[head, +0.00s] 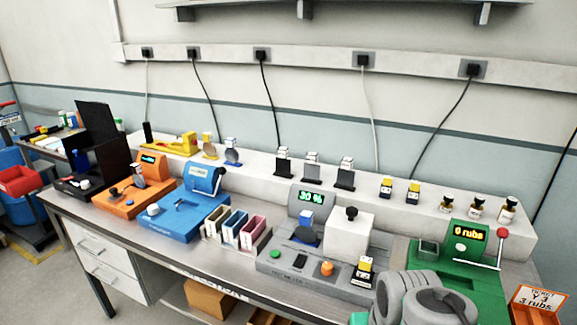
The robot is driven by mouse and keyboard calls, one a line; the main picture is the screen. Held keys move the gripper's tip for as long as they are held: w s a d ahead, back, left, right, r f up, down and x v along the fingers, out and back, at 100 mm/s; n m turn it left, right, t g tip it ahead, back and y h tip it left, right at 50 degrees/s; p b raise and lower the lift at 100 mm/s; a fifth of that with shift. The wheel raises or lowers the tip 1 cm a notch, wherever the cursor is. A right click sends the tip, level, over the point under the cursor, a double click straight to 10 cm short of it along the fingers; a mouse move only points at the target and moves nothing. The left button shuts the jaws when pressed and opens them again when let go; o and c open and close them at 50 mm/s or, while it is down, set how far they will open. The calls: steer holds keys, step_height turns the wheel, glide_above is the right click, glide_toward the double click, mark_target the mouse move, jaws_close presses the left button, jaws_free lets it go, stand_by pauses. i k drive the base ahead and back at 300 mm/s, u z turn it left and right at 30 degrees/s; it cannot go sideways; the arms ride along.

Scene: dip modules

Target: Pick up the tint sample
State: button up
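I cannot tell for sure which piece is the tint sample. Three upright dark plates with white tagged tops stand in a row on the white ledge: a black one (283,167), a grey one (311,174) and a dark one (345,179). Below them on the bench is a grey device (290,262) whose display reads "30 %". A dark round piece with a blue and white top (306,229) is at that device. Rounded grey links of my arm fill the lower right. The fingers of my gripper do not show.
A rack of coloured slabs (238,238), a blue device (180,222) and an orange device (135,200) stand to the left. A green device (486,277) with a red-knobbed lever is at the right. Small bottles (477,209) and yellow-black blocks (386,188) line the ledge.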

mark_target(283, 165)
steer(key=z, duration=0.05)
steer(key=k, duration=0.65)
steer(key=u, duration=0.7)
steer(key=i, duration=1.3)
steer(key=u, duration=0.85)
